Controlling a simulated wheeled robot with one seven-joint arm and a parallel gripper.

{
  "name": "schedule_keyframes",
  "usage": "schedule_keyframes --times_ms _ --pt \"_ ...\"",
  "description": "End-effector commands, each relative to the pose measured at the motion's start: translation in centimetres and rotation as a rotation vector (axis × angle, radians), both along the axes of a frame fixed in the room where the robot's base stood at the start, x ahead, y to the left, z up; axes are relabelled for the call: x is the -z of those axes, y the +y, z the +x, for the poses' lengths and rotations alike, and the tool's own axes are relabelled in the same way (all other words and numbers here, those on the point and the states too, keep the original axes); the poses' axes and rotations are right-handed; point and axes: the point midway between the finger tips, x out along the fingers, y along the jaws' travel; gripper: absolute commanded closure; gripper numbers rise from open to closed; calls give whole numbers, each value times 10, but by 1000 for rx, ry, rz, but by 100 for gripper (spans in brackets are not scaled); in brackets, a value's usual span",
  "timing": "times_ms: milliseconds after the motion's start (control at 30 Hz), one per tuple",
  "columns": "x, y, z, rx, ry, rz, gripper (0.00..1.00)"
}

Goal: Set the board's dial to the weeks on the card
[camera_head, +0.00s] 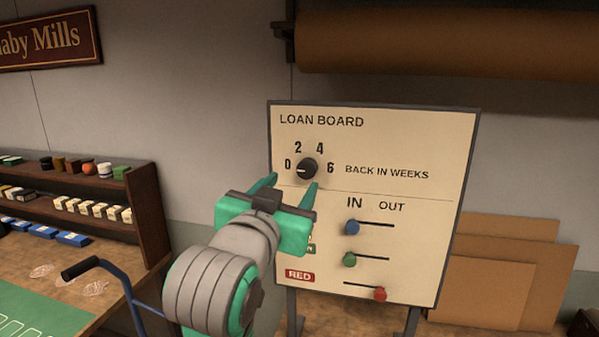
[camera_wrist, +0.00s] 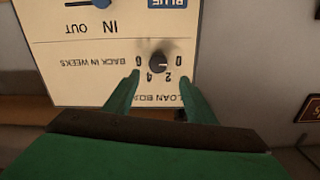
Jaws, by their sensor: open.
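The loan board (camera_head: 400,130) is a cream panel in a dark frame on legs, facing me. Its black dial (camera_head: 307,168) has the numbers 0, 2, 4 and 6 around it and "BACK IN WEEKS" beside it. The dial's white mark points left, toward 0. The dial also shows in the wrist view (camera_wrist: 158,62), upside down, between and beyond the fingertips. My gripper (camera_head: 290,186) is open and empty, in front of the board just below the dial, apart from it. I see no card with weeks in either view.
Below the dial are a blue slider (camera_head: 352,227) and a green slider (camera_head: 349,260) at IN, and a red slider (camera_head: 380,294) at OUT. My gripper hides some labels. A stocked shelf (camera_head: 145,205) stands left; cardboard sheets (camera_head: 500,285) lean right.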

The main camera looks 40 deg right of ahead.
Motion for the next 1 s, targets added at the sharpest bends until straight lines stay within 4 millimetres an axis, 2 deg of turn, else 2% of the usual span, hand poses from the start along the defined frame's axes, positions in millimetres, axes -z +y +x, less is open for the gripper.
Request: schedule_keyframes --times_ms 200,433,667,933,967,1000 --pt "1 -34 24 6 3 1 49" --pt "1 -55 49 -5 2 0 49" --pt "1 -64 59 -8 0 1 49" --pt "1 -66 59 -6 0 0 49" --pt "1 -67 59 -5 0 0 54" --pt "1 -67 58 -5 0 0 64"
